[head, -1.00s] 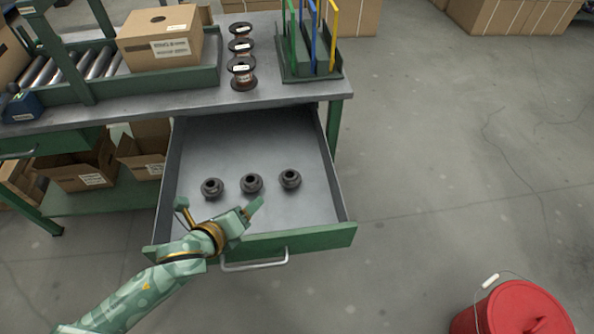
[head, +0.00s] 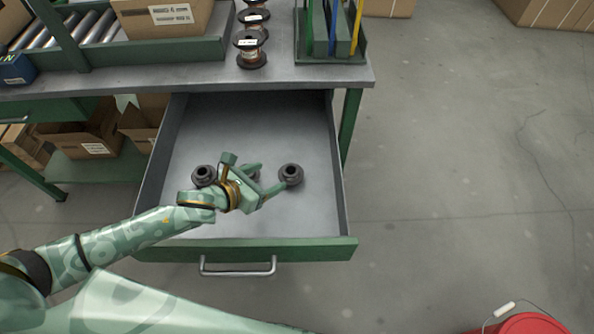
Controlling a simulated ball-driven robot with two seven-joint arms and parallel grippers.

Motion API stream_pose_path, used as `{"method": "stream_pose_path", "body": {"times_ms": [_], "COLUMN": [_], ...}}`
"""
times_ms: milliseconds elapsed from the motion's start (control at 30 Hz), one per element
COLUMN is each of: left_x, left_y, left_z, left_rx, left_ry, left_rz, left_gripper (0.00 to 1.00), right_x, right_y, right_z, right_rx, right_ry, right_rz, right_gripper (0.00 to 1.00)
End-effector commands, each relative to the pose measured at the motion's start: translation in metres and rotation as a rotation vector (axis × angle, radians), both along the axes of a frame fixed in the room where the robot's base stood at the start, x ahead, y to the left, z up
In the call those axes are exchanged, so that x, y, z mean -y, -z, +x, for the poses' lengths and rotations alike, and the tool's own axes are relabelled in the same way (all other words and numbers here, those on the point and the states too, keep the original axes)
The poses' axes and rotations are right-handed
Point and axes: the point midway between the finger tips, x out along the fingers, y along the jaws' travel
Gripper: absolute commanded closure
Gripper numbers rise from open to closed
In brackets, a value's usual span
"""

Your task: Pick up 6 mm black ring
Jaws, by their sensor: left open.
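Three dark ring-shaped pieces stand in a row in the open drawer (head: 210,120). The left ring (head: 203,175) is beside my gripper's wrist. The middle ring (head: 254,174) is mostly hidden behind my gripper. The right ring (head: 291,173) shows almost whole. No size marking is readable, so I cannot tell which one is 6 mm. My left gripper (head: 272,177) is open over the drawer, its fingers pointing right, around or above the middle ring. One fingertip overlaps the lower edge of the right ring in the picture; I cannot tell whether they touch. My right gripper is out of view.
The drawer's green front (head: 300,249) has a metal handle (head: 238,270). Copper spools (head: 251,48), a cardboard box (head: 165,18) and a rack of coloured rods (head: 330,45) stand on the bench above. A red bucket (head: 528,325) is at the lower right. Floor on the right is clear.

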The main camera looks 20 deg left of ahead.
Motion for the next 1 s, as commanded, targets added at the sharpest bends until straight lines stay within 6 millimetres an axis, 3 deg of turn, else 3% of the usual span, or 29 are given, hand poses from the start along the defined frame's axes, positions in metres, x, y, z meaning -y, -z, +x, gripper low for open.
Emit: {"method": "stream_pose_path", "body": {"times_ms": [33, 167, 500, 700, 900, 1000], "left_x": [-0.001, 0.001, 0.023, 0.031, 0.031, 0.031], "left_y": [0.014, 0.023, 0.05, 0.055, 0.053, 0.053], "left_z": [0.0, 0.005, 0.042, 0.057, 0.058, 0.057], "left_rx": [-0.003, -0.001, -0.002, 0.0, 0.001, 0.001], "left_ry": [0.007, 0.016, 0.015, 0.016, 0.016, 0.016], "left_rz": [0.007, 0.015, 0.013, 0.016, 0.017, 0.017], "left_gripper": [0.32, 0.32, 0.32, 0.32, 0.32, 0.6], "right_x": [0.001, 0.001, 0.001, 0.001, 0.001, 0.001], "right_y": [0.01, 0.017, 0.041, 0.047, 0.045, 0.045], "right_z": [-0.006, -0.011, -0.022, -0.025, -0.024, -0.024], "right_rx": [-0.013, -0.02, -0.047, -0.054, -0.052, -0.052], "right_ry": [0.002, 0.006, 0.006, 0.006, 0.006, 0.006], "right_rz": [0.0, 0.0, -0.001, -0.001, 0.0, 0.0], "right_gripper": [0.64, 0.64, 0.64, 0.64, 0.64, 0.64]}}
